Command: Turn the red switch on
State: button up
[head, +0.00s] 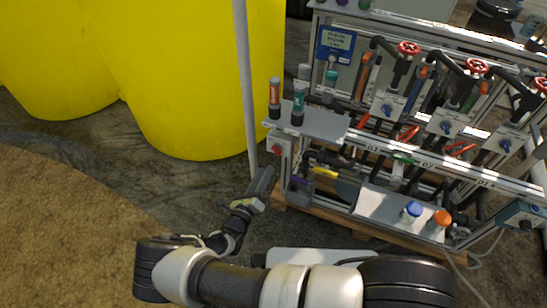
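A small red knob, likely the red switch (277,149), sits on a grey box at the left end of the skid's front rail. Its on or off position is too small to read. My gripper (266,176) is just below and left of it, pointing up toward the skid end, and appears apart from the switch. I cannot see the gap between its fingers, and nothing is visibly held.
Large yellow tanks (200,80) stand behind left, with a grey upright pole (244,85) close to my gripper. A shelf (325,124) with bottles overhangs near the switch. Red valve wheels (409,47) line the skid's back. Floor at left (70,215) is clear.

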aim_at(275, 152)
jog(key=b+x, duration=0.1)
jog(key=x, duration=0.7)
jog(key=shift+w+d, duration=0.15)
jog(key=shift+w, duration=0.25)
grip_shut()
